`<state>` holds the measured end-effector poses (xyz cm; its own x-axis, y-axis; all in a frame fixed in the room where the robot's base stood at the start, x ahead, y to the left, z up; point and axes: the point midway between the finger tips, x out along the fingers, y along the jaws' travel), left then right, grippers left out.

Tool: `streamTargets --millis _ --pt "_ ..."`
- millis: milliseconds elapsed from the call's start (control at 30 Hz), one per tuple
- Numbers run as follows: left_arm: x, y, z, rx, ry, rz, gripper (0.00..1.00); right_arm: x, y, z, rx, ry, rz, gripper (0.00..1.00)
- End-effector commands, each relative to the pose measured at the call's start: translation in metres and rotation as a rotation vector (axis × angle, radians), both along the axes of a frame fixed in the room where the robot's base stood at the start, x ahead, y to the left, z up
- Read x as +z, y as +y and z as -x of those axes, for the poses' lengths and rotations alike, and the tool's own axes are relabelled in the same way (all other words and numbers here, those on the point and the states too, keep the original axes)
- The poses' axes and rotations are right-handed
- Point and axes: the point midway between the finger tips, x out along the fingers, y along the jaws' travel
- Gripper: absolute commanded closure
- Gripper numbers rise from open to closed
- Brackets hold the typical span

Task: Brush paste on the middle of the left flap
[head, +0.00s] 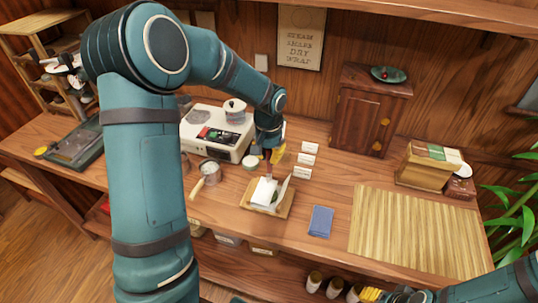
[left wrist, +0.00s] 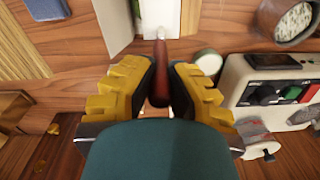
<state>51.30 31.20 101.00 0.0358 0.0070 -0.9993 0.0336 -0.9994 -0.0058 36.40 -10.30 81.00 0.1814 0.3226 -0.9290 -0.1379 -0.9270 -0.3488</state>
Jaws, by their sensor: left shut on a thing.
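My left gripper (head: 270,153) is shut on a brush with a red-brown handle (left wrist: 160,72), which stands between the yellow fingers (left wrist: 160,85) in the left wrist view. The brush (head: 267,167) points down at a white paper wrapper (head: 262,191) on a small wooden board (head: 249,207). One paper flap (head: 284,190) stands up on the right side; something dark green lies beside it. I cannot tell whether the bristles touch the paper. My right gripper (head: 375,294) is at the bottom edge, with yellow fingers partly visible.
A small round pot (head: 250,162) stands behind the board. A pan with a wooden handle (head: 209,172) is to the left, near a white appliance (head: 215,133).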

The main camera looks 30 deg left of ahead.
Motion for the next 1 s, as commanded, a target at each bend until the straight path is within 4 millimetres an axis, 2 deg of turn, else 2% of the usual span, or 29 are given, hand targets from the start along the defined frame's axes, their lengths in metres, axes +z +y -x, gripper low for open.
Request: streamTargets --millis 600,1000 --pt "0.056 0.000 0.000 0.000 -0.002 0.000 1.00 0.041 0.000 0.000 0.000 0.000 0.000 0.53" --pt "0.059 0.000 0.000 0.000 -0.001 0.000 1.00 0.043 0.000 0.000 0.000 0.000 0.000 0.53"
